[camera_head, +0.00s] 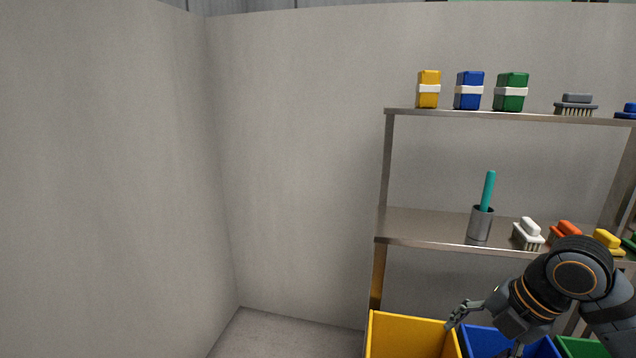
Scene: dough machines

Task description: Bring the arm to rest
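My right arm comes in from the lower right, dark grey with orange rings. Its gripper (482,336) is over the front of the bins, near the border of the yellow bin (408,324) and the blue bin (487,339). One finger reaches left over the yellow bin's right edge; part of the other shows lower down at the picture's bottom edge. The fingers look spread apart, with nothing visible between them. My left arm and gripper are not in view.
A metal shelf (430,242) stands at right. It holds a metal cup (480,224) with a teal stick, several brushes, and yellow, blue and green packs (511,92). A green bin (583,346) is at lower right. Grey walls enclose free floor (280,335) at left.

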